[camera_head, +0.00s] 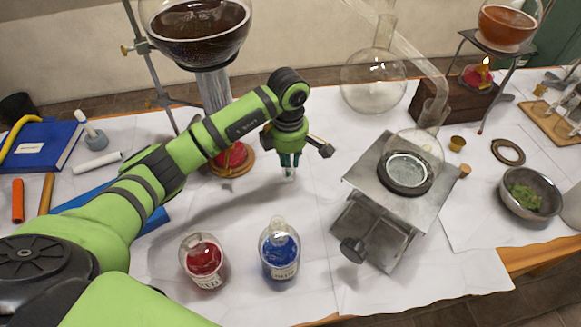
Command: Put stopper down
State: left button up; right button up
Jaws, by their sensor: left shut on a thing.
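My left gripper (289,158) reaches in from the left and points down over the white-covered table. It is shut on a small clear glass stopper (290,173), partly hidden between the fingers. Whether the stopper touches the table cannot be told. A bottle of red liquid (204,262) stands in front of and left of the gripper. A bottle of blue liquid (280,255) stands in front of the gripper, with a glass stopper (278,226) at its top. My right gripper is not in view.
A metal jack stand (365,228) bears a glass retort (415,150) at the right. A burner with a red body (232,160) stands left of the gripper, under a large flask (198,30). A round flask (373,82) is behind. Bare tabletop (305,205) lies around the gripper.

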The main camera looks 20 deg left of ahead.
pick_arm(q)
notch_tip(320, 180, down, 3)
jog(key=shift+f+p, duration=0.1)
jog(key=shift+p, duration=0.2)
jog(key=shift+f, duration=0.1)
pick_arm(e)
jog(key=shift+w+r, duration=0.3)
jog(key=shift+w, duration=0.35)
pick_arm(q)
jog(key=shift+f, duration=0.2)
jog(key=o, duration=0.9)
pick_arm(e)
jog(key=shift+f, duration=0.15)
pick_arm(q)
jog(key=shift+r, duration=0.1)
